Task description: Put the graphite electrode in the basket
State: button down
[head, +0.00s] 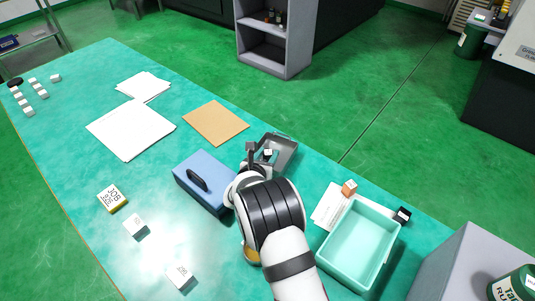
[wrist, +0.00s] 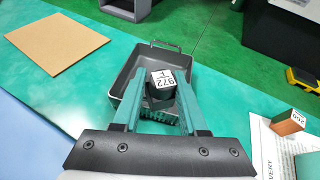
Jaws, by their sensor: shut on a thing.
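The graphite electrode (wrist: 161,86) is a dark block with a white top label reading 972. My gripper (wrist: 160,98) is shut on it, with one teal finger on each side. In the head view my gripper (head: 262,157) is mostly hidden by my arm, and the electrode's white top (head: 268,153) shows just past it. The basket is a grey metal tray with a wire handle (head: 288,152). In the wrist view the basket (wrist: 150,55) lies around and behind the electrode. I cannot tell whether the electrode touches its floor.
A mint bin (head: 357,243), a copper-coloured block (head: 349,188) and a black block (head: 402,215) are on the right. A brown sheet (head: 216,122) and white papers (head: 131,130) lie at the left.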

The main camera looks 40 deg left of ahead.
jog(key=shift+f, duration=0.1)
jog(key=shift+c, duration=2.2)
grip_release()
jog(key=v, duration=1.2)
